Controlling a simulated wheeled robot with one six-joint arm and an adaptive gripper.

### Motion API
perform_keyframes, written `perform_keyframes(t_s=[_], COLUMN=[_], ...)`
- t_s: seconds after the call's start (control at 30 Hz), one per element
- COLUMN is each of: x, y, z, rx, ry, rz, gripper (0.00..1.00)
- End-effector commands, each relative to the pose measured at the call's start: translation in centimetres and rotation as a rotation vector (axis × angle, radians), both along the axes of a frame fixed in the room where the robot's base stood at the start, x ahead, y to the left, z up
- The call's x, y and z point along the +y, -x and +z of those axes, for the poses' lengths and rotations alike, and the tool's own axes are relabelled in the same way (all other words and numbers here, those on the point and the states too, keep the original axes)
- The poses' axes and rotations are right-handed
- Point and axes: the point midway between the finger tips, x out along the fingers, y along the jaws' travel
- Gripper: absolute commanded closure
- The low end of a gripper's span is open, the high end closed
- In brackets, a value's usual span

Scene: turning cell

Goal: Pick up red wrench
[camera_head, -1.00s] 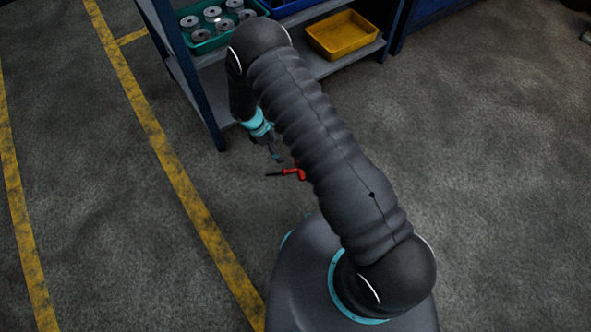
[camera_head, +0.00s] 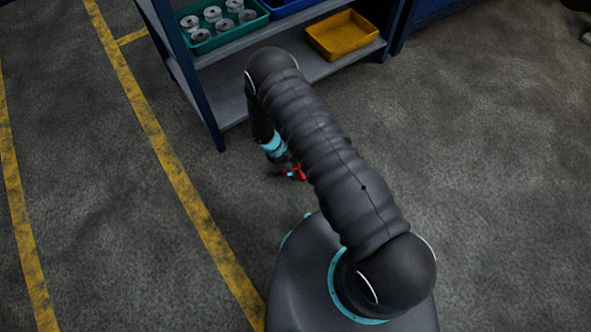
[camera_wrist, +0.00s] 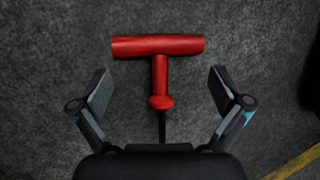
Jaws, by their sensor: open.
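The red wrench (camera_wrist: 159,66) lies on the dark floor. In the wrist view it is T-shaped, with a red crossbar and a red stem that narrows to a dark shaft. The shaft's lower end is hidden behind my gripper's body. My gripper (camera_wrist: 160,92) is open, with one finger on each side of the stem and clear space between. The crossbar lies beyond the fingertips. In the head view the red wrench (camera_head: 300,173) shows only in part beside my arm, with my gripper (camera_head: 289,172) right over it.
A shelf rack (camera_head: 237,107) stands behind, holding a green tray (camera_head: 222,38) of metal parts and a yellow bin (camera_head: 343,37). Yellow lines (camera_head: 165,150) mark the floor at left. The floor around the wrench is mostly clear.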

Motion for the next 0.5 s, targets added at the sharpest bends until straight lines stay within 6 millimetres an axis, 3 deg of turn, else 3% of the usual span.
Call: perform_keyframes(t_s=[0.1, 0.33, 0.5], x=[-0.47, -0.53, -0.54], y=[0.1, 0.1, 0.11], z=[-1.11, -1.25, -1.23], rx=[-0.001, -0.002, -0.001], ry=[-0.001, -0.001, -0.001], rz=[0.0, 0.0, 0.0], gripper=[0.0, 0.0, 0.43])
